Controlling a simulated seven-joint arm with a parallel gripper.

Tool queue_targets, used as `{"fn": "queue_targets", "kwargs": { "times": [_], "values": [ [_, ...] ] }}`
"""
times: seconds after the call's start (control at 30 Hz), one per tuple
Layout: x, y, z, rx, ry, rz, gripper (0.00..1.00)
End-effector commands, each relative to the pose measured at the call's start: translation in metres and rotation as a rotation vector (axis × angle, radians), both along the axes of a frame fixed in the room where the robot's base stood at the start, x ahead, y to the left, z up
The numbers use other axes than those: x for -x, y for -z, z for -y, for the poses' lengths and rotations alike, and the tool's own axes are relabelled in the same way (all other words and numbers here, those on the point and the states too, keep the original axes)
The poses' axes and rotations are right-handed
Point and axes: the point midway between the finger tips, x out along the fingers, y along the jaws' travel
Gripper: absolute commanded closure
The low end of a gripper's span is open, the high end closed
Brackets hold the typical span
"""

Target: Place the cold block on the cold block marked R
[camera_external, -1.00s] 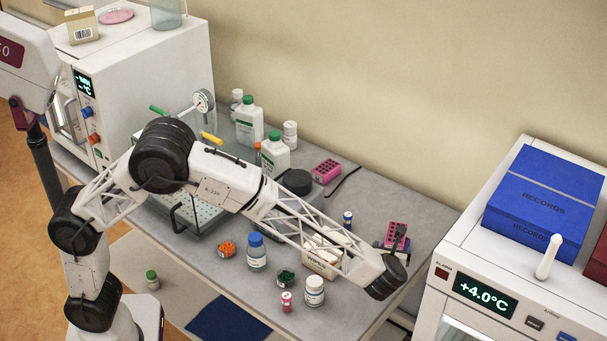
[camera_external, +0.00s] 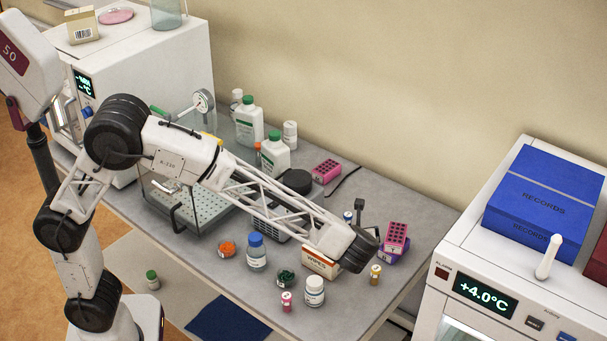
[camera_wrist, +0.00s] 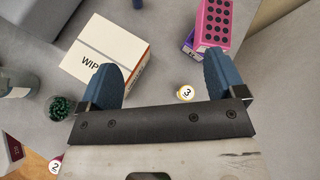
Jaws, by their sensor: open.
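A pink cold block (camera_external: 397,236) with dark wells lies on a purple block (camera_external: 385,256) at the right end of the bench. In the wrist view, the pink block (camera_wrist: 214,22) sits on the purple block (camera_wrist: 190,43), slightly offset and tilted. No R marking is readable. Another pink block (camera_external: 326,171) lies farther back on the bench. My gripper (camera_wrist: 162,82) is open and empty, its blue fingers wide apart. It is left of the stacked blocks and apart from them. In the external view its fingertips are hidden behind my wrist.
A wipes box (camera_external: 319,263) stands under my wrist, and a yellow-capped vial (camera_external: 375,273) stands beside the blocks. A white bottle (camera_external: 314,291), blue-capped bottle (camera_external: 257,251) and green jar (camera_external: 285,279) stand in front. The tall white fridge (camera_external: 470,280) is on the right.

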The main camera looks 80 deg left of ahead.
Motion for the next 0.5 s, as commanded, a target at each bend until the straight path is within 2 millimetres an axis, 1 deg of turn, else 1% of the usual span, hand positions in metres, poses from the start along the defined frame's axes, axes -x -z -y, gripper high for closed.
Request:
{"fn": "queue_targets", "kwargs": {
  "times": [0.03,0.17,0.2,0.37,0.5],
  "values": [
    [0.018,-0.011,-0.003,0.04,-0.036,0.028,0.11],
    [0.062,-0.028,-0.009,0.146,-0.136,0.097,0.11],
    [0.076,-0.033,-0.01,0.178,-0.167,0.117,0.11],
    [0.131,-0.05,-0.013,0.305,-0.296,0.2,0.11],
    [0.179,-0.061,-0.012,0.415,-0.412,0.271,0.11]
  ]
}}
